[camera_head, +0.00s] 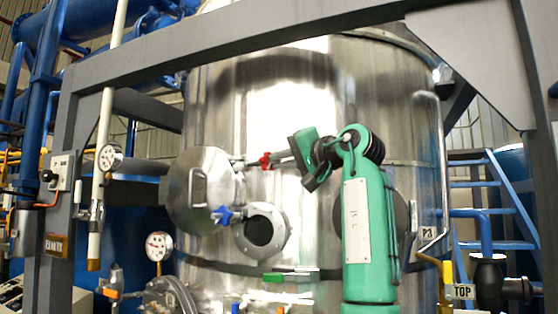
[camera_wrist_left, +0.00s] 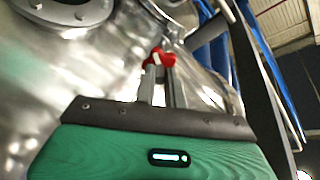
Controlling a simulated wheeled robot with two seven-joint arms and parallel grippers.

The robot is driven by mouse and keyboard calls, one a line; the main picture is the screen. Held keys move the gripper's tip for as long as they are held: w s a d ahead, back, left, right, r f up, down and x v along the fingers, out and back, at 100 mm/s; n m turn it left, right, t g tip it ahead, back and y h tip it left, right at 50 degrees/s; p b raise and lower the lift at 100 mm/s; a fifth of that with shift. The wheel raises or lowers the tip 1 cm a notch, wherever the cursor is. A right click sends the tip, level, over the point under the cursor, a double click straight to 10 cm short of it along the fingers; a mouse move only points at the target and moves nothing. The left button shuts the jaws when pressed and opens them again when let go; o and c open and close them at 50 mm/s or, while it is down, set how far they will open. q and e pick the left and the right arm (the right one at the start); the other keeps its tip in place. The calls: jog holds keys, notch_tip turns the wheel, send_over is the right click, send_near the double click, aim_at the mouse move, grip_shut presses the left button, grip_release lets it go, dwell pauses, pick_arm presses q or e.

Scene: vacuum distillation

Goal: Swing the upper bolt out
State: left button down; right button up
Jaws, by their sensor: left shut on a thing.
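The upper bolt with a red wing knob (camera_head: 265,160) sits at the upper right edge of the round steel door (camera_head: 190,192) on the tank. My left gripper (camera_head: 276,159) reaches it from the right and is shut on the red knob. In the left wrist view, the two fingers (camera_wrist_left: 163,72) close around the red knob (camera_wrist_left: 157,58), covering part of it. A lower bolt with a blue wing knob (camera_head: 222,215) is at the door's lower right. The bolt's shaft is too small to judge its exact angle. My right gripper is out of view.
A round flanged port (camera_head: 265,231) is just below and right of the door. Gauges (camera_head: 109,157) and a pale vertical pipe (camera_head: 100,170) stand at left. A grey frame beam (camera_head: 250,45) crosses above.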

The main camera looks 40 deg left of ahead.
pick_arm(q)
jog(key=c, duration=1.5)
grip_release()
jog(key=shift+s+d+b, duration=0.15)
jog(key=shift+d+b, duration=1.3)
jog(key=shift+d, duration=2.05)
jog(key=shift+s+d+b, duration=0.1)
jog(key=shift+d+b, duration=1.3)
jog(key=shift+d, duration=2.05)
jog(key=shift+f, duration=0.1)
